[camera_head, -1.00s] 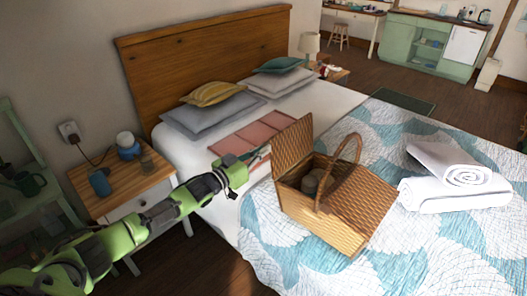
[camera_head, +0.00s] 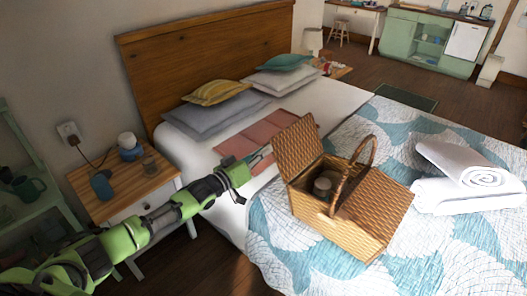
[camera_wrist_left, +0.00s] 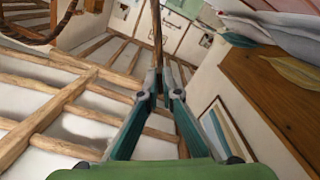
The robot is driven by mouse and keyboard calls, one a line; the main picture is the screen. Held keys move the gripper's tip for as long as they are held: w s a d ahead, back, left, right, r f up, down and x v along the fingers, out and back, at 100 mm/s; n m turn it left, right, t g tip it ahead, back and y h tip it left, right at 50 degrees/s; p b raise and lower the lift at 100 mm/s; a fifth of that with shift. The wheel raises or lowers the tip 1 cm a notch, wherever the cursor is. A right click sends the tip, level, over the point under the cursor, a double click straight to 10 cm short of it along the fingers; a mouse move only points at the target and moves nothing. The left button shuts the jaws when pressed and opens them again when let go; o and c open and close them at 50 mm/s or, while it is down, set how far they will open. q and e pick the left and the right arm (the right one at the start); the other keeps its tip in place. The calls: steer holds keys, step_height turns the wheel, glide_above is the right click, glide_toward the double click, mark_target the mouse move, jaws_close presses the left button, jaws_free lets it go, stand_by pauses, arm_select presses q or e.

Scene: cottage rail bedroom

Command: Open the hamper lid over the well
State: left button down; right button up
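The wicker hamper (camera_head: 338,232) stands on the bed. Its left lid (camera_head: 296,146) is raised and leans back to the left, uncovering the well (camera_head: 310,188), where a round grey-brown item (camera_head: 322,186) shows. The right lid (camera_head: 376,208) lies flat. The arched handle (camera_head: 366,157) stands up between the lids. My left gripper (camera_head: 262,154) is at the raised lid's left edge. In the left wrist view the fingers (camera_wrist_left: 162,84) are close together around a thin brown strip, apparently the lid (camera_wrist_left: 157,40) seen edge-on. My right gripper is out of view.
Rolled white towels (camera_head: 465,178) lie right of the hamper. A pink folded cloth (camera_head: 262,137) and pillows (camera_head: 220,110) lie behind my left gripper. A nightstand (camera_head: 133,185) with a cup and blue items stands left of the bed.

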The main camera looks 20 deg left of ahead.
arm_select(q)
steer(key=c, duration=2.5)
jaws_free()
steer(key=shift+c, duration=0.2)
steer(key=v, duration=1.2)
